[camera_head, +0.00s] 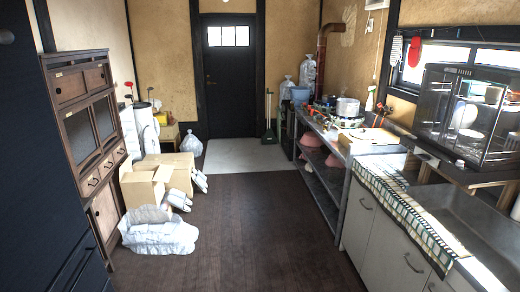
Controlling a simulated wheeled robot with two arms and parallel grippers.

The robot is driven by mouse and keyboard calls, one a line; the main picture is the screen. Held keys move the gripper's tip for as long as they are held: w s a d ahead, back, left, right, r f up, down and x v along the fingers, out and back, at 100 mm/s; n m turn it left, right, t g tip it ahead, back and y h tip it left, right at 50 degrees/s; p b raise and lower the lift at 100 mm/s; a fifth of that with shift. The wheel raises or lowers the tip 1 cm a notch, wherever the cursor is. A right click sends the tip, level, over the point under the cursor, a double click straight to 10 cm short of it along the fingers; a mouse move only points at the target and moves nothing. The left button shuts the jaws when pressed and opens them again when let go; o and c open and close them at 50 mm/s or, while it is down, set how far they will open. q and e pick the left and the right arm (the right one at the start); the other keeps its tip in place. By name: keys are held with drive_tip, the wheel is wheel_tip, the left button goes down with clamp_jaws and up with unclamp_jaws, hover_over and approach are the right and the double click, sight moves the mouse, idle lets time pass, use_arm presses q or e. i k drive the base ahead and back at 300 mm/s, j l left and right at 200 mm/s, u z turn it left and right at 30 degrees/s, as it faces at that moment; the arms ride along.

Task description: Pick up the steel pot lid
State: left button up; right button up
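A silvery pot (347,111) stands on the stove area of the long counter, on the right side of the room towards the back. A pale, flat top that looks like its steel lid (348,101) covers the pot; at this size I cannot make out a knob or the rim. Neither of my grippers is in view.
The shelved counter (325,180) runs along the right, leading to a sink cabinet (385,235) and a glass dish cabinet (468,115). Cardboard boxes (147,190) and white bags (158,238) lie left, before a wooden cupboard (85,125). The dark floor (255,230) between is clear.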

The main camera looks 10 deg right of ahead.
sight(363, 134)
drive_tip(key=i+z, duration=0.1)
drive_tip(key=i, duration=0.75)
drive_tip(key=i+j, duration=0.1)
drive_tip(key=i, duration=0.7)
drive_tip(key=i+j+z, duration=0.15)
drive_tip(key=i, duration=0.7)
